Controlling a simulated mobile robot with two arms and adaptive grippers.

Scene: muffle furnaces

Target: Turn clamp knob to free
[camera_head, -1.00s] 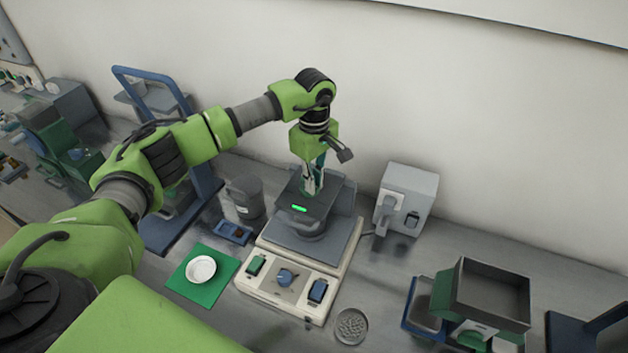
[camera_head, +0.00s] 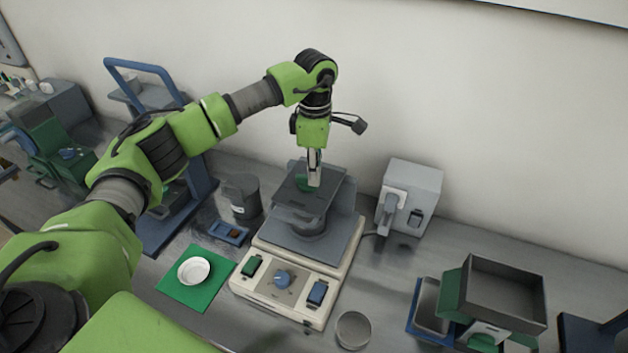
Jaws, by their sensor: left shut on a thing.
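The clamp knob (camera_head: 303,184) is a small green part on top of the dark clamp plate (camera_head: 296,202). The plate sits on a grey and cream bench device (camera_head: 340,270) in the middle of the counter. My left gripper (camera_head: 314,183) points straight down and is shut on the knob. Its fingers are seen edge-on and hide part of the knob. My right gripper is out of view.
The device front has a blue dial (camera_head: 284,277) between green and blue switches. A dark canister (camera_head: 241,194) stands left of it, and a grey box (camera_head: 411,197) stands right. A white dish (camera_head: 194,271) lies on a green mat (camera_head: 170,290).

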